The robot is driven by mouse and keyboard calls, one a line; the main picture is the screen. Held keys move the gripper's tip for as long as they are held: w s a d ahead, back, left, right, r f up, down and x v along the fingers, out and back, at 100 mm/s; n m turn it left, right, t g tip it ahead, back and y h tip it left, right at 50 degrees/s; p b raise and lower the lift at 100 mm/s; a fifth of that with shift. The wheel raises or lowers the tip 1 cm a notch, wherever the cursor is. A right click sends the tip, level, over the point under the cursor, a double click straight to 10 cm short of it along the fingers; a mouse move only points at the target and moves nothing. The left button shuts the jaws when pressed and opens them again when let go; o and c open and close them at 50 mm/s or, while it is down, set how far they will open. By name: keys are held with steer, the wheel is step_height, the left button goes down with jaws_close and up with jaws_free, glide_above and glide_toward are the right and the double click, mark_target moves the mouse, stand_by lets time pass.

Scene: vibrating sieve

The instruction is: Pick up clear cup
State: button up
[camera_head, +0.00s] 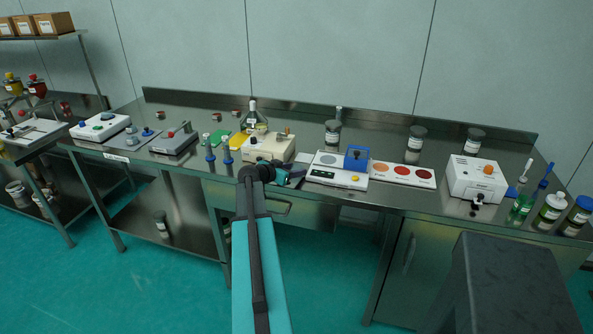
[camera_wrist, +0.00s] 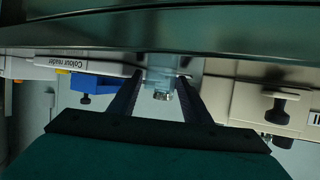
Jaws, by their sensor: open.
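My gripper (camera_head: 293,175) is at the front edge of the steel bench in the head view, between the cream box and the colour reader. In the wrist view my gripper (camera_wrist: 161,76) is open, with one dark finger on each side. A pale, see-through piece, which looks like the clear cup (camera_wrist: 163,68), shows between the fingers near their tips. I cannot tell whether either finger touches it. In the head view I cannot make the cup out; my gripper and wrist cover that spot.
The cream box with a dark knob (camera_head: 268,148) stands left of my gripper. The white colour reader (camera_head: 325,175) with its blue block (camera_head: 357,158) stands close on the right. A white box (camera_head: 476,178) and several bottles are farther right. A dark stool-like block (camera_head: 510,285) stands in front.

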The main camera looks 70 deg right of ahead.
stand_by(0.4)
steer(key=c, duration=0.8)
steer(key=shift+r, duration=0.1)
steer(key=shift+r+b, duration=0.75)
steer(key=shift+r, duration=0.65)
steer(key=shift+s+a+r, duration=0.1)
steer(key=shift+a+r, duration=0.15)
steer(key=s+a+b, duration=0.1)
steer(key=a, duration=0.3)
steer(key=s+a+b, duration=0.1)
steer(key=a+b, duration=0.1)
steer(key=a, duration=0.2)
steer(key=s+a+r+b, duration=0.1)
steer(key=s+a+b, duration=0.1)
steer(key=a, duration=0.2)
steer(key=shift+a, duration=0.2)
steer(key=shift+s+b, duration=0.1)
steer(key=shift+b, duration=0.5)
steer(key=b, duration=0.3)
steer(key=shift+s+a, duration=0.1)
steer(key=shift+a, duration=0.25)
